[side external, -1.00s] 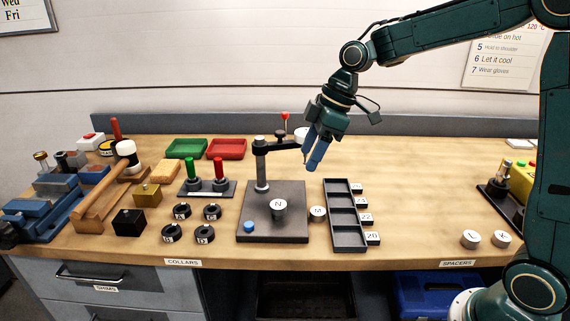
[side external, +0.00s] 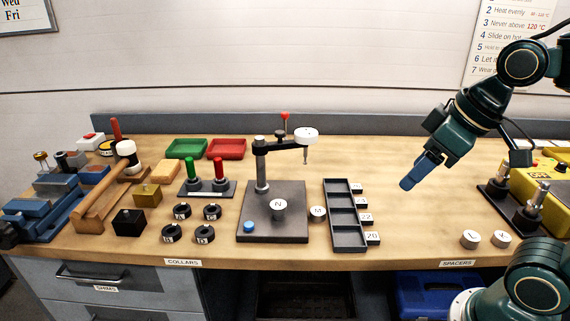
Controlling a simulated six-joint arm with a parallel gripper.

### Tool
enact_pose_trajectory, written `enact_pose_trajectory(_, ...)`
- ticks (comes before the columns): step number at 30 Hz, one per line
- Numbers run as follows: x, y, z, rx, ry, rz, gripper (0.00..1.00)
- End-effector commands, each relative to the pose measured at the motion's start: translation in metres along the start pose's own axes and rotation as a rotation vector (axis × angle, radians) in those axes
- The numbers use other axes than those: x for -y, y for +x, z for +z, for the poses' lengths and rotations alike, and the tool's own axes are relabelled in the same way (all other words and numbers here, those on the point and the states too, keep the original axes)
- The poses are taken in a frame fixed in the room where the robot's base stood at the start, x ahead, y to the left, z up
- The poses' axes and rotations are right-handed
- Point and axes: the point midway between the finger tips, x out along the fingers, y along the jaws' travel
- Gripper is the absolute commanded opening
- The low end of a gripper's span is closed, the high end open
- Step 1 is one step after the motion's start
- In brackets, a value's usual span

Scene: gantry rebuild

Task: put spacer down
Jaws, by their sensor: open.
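The spacers are short grey cylinders with lettered white tops. Spacer N (side external: 279,207) stands upright on the dark base plate (side external: 262,228) of the gauge stand. Spacer M (side external: 317,213) stands on the bench just right of that plate. Two more, L (side external: 469,238) and one whose letter is hard to read (side external: 501,239), stand at the front right above the SPACERS label. My gripper (side external: 406,186) hangs above the right part of the bench, tilted down and left, apart from every spacer. No part shows in its blue fingers, and the gap between them is hidden from this side.
The gauge arm with its white dial (side external: 307,135) overhangs the plate. A dark compartment tray (side external: 340,243) with numbered tags lies right of the plate. Black collars (side external: 182,211) lie to the left. A yellow unit (side external: 550,180) stands at the right edge. The bench beneath my gripper is clear.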

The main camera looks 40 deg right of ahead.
Motion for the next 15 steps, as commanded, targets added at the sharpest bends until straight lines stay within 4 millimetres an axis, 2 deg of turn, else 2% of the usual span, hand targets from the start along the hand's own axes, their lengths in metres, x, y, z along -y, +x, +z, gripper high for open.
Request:
enact_pose_trajectory(3,-0.001,-0.004,0.021,-0.019,0.067,0.020,0.57)
enact_pose_trajectory(6,-0.002,-0.005,0.031,-0.028,0.107,0.031,0.57)
enact_pose_trajectory(15,-0.003,-0.005,0.039,-0.033,0.137,0.038,0.57)
